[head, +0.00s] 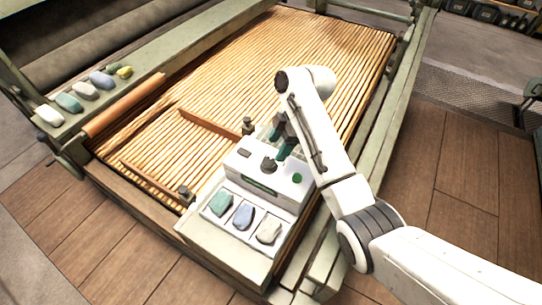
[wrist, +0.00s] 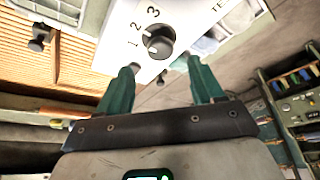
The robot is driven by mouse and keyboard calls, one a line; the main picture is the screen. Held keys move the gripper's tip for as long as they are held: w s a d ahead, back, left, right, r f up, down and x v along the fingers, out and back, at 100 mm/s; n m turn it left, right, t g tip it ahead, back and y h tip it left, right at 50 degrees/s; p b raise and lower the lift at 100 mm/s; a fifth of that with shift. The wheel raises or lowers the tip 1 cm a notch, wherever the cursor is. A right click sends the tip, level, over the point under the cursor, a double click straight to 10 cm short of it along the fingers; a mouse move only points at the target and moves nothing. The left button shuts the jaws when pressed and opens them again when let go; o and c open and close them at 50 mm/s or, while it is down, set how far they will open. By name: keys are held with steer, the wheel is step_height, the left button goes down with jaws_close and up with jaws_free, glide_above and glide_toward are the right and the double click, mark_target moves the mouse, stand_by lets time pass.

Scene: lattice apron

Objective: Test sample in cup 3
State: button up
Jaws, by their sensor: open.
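The white tester box (head: 262,182) stands on the loom's near corner. It has a dark knob (head: 268,164), a green button (head: 297,178) and a green strip on its front. In front of it three cups hold a teal sample (head: 220,203), a blue sample (head: 243,216) and a cream sample (head: 269,231). In the wrist view the knob (wrist: 158,43) is ringed by the numbers 1, 2 and 3; its pointer setting is hard to read. My gripper (wrist: 162,66) is open with green fingers, apart from the knob and just short of it. In the head view my gripper (head: 281,145) hangs behind the knob.
Several coloured stones (head: 85,90) lie on the left rail beside an orange roller (head: 125,105). The slatted bed (head: 270,65) fills the frame, with wooden bars (head: 208,123) and small dark clamps (head: 248,126) near the box. Wooden floor (head: 460,170) is clear at right.

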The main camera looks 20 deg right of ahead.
mark_target(269, 161)
steer(key=x, duration=0.6)
steer(key=shift+r, duration=0.1)
steer(key=c, duration=1.1)
